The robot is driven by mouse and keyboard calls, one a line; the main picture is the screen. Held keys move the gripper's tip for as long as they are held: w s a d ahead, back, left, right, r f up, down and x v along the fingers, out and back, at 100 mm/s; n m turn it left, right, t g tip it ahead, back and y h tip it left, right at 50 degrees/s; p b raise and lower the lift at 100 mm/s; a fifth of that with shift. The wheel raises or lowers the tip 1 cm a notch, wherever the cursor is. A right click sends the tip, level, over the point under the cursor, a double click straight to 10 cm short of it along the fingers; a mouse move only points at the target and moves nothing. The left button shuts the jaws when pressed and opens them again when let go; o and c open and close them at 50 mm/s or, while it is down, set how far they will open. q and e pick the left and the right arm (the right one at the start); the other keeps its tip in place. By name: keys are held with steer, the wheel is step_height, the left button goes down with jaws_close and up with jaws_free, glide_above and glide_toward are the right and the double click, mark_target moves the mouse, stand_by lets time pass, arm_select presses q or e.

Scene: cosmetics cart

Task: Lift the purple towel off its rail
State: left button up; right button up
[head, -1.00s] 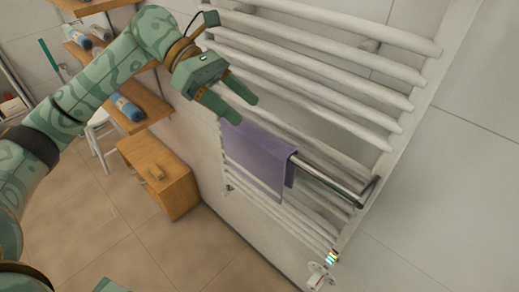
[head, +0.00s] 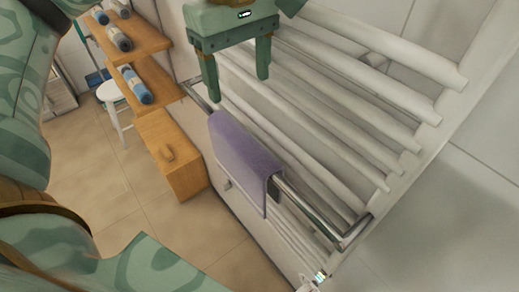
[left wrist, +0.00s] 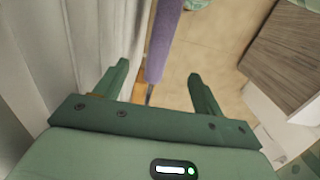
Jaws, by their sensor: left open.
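The purple towel (head: 240,160) hangs folded over a chrome rail (head: 312,212) in front of the white radiator. My left gripper (head: 239,88) is open and empty, its fingers pointing down above the towel in the head view. In the left wrist view the towel (left wrist: 161,42) shows edge-on as a narrow strip beyond and between the spread fingers (left wrist: 158,72), apart from them. The rail's far end shows left of the towel. My right gripper is not in view.
The white radiator bars (head: 350,95) stand close behind the gripper and rail. Wooden shelves (head: 150,95) with rolled towels are to the left, above a wooden box (head: 172,155). A white stool (head: 112,95) stands farther back. The tiled floor (head: 120,195) in front is clear.

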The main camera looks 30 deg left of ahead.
mark_target(242, 137)
arm_select(q)
step_height(242, 137, down, 10)
steer(key=shift+w+f+b, duration=0.15)
steer(key=shift+f+b, duration=0.05)
steer(key=shift+b, duration=1)
steer(key=shift+a+f, duration=0.1)
steer(key=shift+f, duration=0.55)
step_height(242, 137, down, 4)
steer(key=shift+a+f+b, duration=0.1)
steer(key=shift+f+b, duration=0.15)
steer(key=shift+b, duration=0.2)
jaws_close()
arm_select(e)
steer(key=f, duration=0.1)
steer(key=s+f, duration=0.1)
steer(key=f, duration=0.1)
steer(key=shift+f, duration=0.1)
arm_select(q)
steer(key=shift+r, duration=0.2)
